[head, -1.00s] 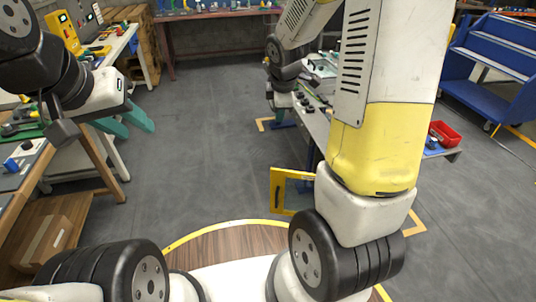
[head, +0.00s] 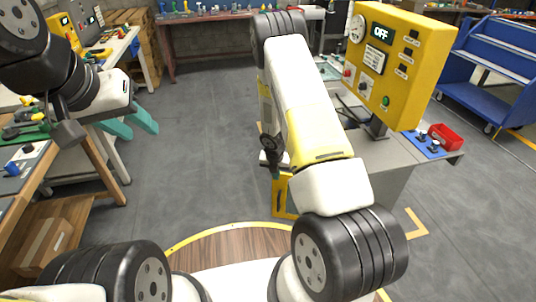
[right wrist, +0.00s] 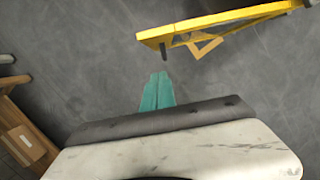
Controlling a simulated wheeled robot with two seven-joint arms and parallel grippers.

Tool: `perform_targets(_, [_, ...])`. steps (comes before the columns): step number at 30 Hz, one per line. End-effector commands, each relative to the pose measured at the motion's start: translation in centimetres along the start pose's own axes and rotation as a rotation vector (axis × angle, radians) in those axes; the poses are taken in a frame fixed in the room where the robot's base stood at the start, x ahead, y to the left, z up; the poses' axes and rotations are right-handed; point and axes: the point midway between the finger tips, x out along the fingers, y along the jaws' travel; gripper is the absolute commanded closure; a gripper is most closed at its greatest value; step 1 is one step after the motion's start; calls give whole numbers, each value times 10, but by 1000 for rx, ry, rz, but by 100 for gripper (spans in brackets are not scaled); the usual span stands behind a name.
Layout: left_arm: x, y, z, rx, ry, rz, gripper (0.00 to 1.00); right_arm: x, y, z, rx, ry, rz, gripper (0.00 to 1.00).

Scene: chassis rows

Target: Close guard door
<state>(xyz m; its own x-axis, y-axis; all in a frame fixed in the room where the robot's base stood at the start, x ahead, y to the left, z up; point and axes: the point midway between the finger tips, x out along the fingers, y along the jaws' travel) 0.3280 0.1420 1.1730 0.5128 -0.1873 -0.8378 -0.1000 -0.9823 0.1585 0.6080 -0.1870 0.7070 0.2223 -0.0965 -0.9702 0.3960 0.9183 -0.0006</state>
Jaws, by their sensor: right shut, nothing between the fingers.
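The guard door is a yellow frame (head: 283,196) low in the middle of the head view, partly hidden behind my right arm. In the right wrist view, a yellow frame edge (right wrist: 215,20) crosses the top right. My left gripper (head: 142,131) has two teal fingers apart, empty, above the floor at the left.
A yellow control box (head: 400,65) reading OFF stands on the grey bench (head: 385,155), right of my right arm. A red bin (head: 445,136) and a blue cart (head: 485,75) are further right. A wooden bench (head: 95,165) is at left. Floor between is clear.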

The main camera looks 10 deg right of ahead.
Motion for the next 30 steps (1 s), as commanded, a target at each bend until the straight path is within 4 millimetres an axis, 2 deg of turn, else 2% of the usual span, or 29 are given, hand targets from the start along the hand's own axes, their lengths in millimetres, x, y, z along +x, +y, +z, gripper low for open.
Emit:
perform_targets(3, [0,0,0,0,0,0,64,28,-1,-1,2,3,-3,100])
perform_targets(9, [0,0,0,0,0,0,64,67,-1,2,4,0,0,100])
perform_targets(12, [0,0,0,0,0,0,64,68,-1,21,8,-3,1,100])
perform_targets(18, [0,0,0,0,0,0,64,72,0,36,5,-1,0,100])
perform_targets(30, [0,0,0,0,0,0,64,72,0,39,4,0,0,100])
